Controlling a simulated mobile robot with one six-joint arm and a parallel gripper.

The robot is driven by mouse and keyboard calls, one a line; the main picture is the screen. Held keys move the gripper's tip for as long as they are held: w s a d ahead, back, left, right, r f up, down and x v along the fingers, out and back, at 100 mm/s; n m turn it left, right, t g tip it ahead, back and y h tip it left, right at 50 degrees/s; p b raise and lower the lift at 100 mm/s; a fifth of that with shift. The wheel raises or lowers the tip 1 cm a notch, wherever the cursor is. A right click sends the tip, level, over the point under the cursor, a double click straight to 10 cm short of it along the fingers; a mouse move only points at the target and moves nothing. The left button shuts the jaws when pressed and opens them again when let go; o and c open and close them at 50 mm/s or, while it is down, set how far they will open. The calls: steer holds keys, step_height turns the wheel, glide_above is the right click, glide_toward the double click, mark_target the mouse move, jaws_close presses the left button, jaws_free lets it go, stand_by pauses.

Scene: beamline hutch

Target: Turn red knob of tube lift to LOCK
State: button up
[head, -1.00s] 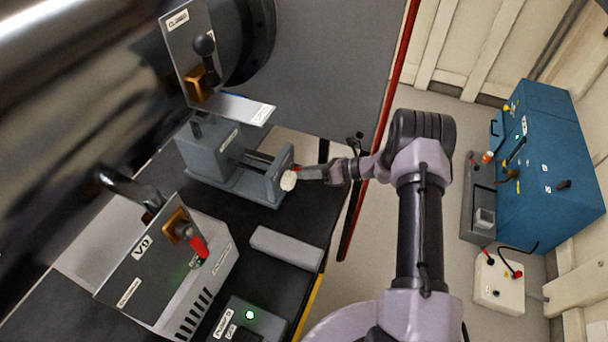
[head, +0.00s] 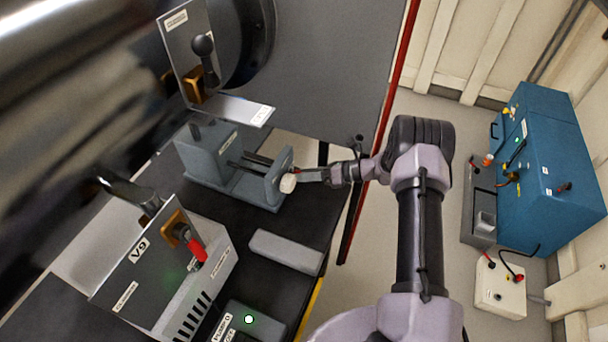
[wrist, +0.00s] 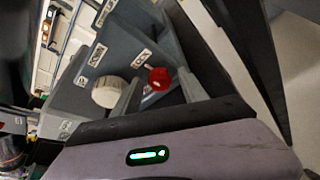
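The tube lift is a grey bench unit (head: 205,165) with an upright end plate (head: 272,187). On the plate's outer face are a white round knob (head: 288,184) and a small red knob, mostly hidden by my gripper in the head view. In the wrist view the red knob (wrist: 160,79) shows clearly, right of the white knob (wrist: 106,93), with small labels on the grey face around it. My gripper (wrist: 160,88) is open, its two grey fingers on either side of the red knob with visible gaps. Contact cannot be told. In the head view my gripper (head: 303,176) reaches the plate from the right.
A box marked V9 (head: 150,262) with a red-handled valve stands at the front left. A grey block (head: 286,252) lies on the black bench near the lift. A plate with a black lever (head: 205,60) stands behind. A red post (head: 375,165) runs behind my wrist.

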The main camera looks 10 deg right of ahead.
steer(key=p+v, duration=0.4)
steer(key=v, duration=1.3)
steer(key=shift+d, duration=0.15)
steer(key=shift+r, duration=0.1)
steer(key=s+a+r+n+g+h, duration=0.25)
steer(key=a+r+n, duration=0.4)
steer(key=r, duration=0.45)
steer(key=s+a+r+n+g+h, duration=0.2)
steer(key=s+a+r+n+h, duration=0.15)
steer(key=a+r+n, duration=0.55)
steer(key=s+a+r+n+t+h, duration=0.2)
steer(key=s+r+n, duration=0.2)
steer(key=s, duration=0.6)
steer(key=s+a+r+n+t+h, duration=0.2)
steer(key=s+r+n, duration=0.3)
steer(key=s, duration=0.6)
steer(key=shift+r+n+t+h, duration=0.25)
steer(key=shift+n+t+h, duration=0.1)
steer(key=shift+n+h, duration=0.3)
